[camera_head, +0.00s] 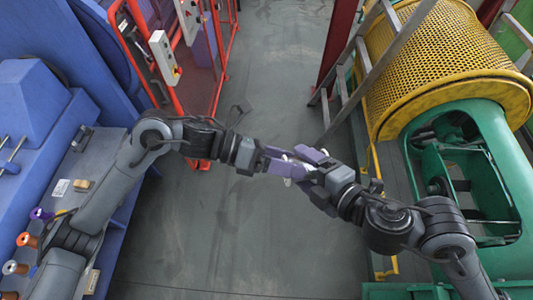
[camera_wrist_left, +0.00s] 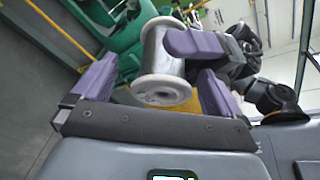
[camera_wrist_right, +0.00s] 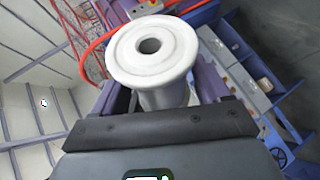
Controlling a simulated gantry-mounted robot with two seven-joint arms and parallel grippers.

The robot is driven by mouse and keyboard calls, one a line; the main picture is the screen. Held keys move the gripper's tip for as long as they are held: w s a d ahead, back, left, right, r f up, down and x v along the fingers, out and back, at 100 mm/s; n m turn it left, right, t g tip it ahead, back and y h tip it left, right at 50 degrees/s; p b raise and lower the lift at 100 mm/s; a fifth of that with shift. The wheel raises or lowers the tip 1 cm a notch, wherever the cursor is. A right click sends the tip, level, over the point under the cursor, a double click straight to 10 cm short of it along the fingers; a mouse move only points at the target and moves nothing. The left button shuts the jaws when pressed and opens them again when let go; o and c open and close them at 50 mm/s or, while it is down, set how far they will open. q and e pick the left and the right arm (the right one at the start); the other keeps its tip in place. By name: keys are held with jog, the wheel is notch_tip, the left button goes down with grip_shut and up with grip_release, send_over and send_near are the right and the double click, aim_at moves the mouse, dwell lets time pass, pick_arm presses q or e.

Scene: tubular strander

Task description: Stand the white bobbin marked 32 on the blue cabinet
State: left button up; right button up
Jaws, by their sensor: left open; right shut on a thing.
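A white bobbin (camera_head: 291,182) is held in the air between my two grippers, over the floor aisle. In the left wrist view the bobbin (camera_wrist_left: 160,88) shows a white flange and a silvery wound body; no number is legible. My right gripper (camera_head: 308,174) is shut on it, with a purple finger across its body. In the right wrist view the bobbin's flange (camera_wrist_right: 150,50) faces the camera. My left gripper (camera_head: 282,161) is open, its fingers on either side of the near flange. The blue cabinet (camera_head: 105,150) with a grey top is at the left, partly behind my left arm.
Purple, orange and copper-coloured bobbins (camera_head: 27,240) stand at the cabinet's left edge. A small tan block (camera_head: 82,185) lies on its top. A red-framed guard (camera_head: 215,70) stands behind. A yellow mesh drum (camera_head: 440,60) and green machine (camera_head: 500,160) fill the right. The aisle floor is clear.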

pick_arm(q)
jog(key=shift+x, duration=1.2)
jog(key=c, duration=1.3)
pick_arm(e)
jog(key=shift+r, duration=0.1)
pick_arm(q)
jog(key=shift+w, duration=0.1)
jog(key=c, duration=0.3)
pick_arm(e)
jog(key=o, duration=1.5)
pick_arm(q)
jog(key=shift+c, duration=0.2)
